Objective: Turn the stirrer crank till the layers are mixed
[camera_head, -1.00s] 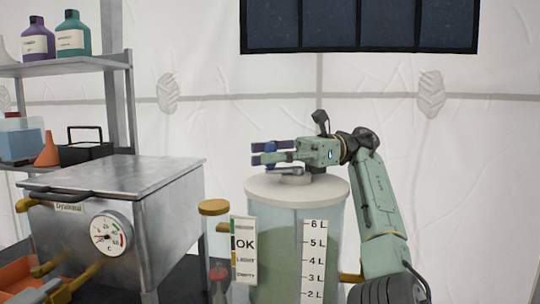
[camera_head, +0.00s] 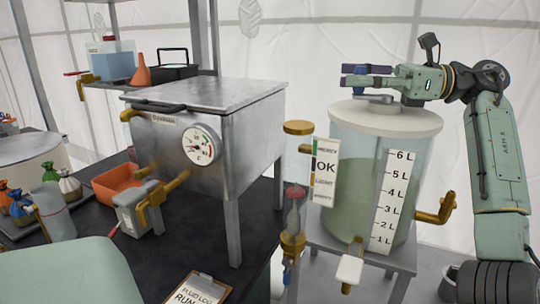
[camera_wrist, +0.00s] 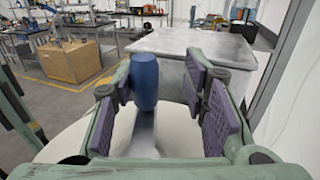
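The stirrer crank (camera_head: 374,98) lies on the white lid of a clear tank (camera_head: 425,160). Its upright blue knob (camera_wrist: 144,80) is between the fingers of my gripper (camera_wrist: 160,82), closer to the left finger. The right finger stands clearly apart from the knob, so my gripper is open. In the head view my gripper (camera_head: 360,75) reaches in from the right just above the lid, and its fingers partly hide the knob. The liquid (camera_head: 357,195) looks murky grey-green; I cannot make out separate layers.
A side tube (camera_head: 297,195) with a red float and an OK card (camera_head: 325,168) stands left of the tank. A steel box with a dial gauge (camera_head: 199,145) stands further left. Brass valves (camera_head: 437,210) stick out from the tank. A clipboard (camera_head: 198,288) lies in front.

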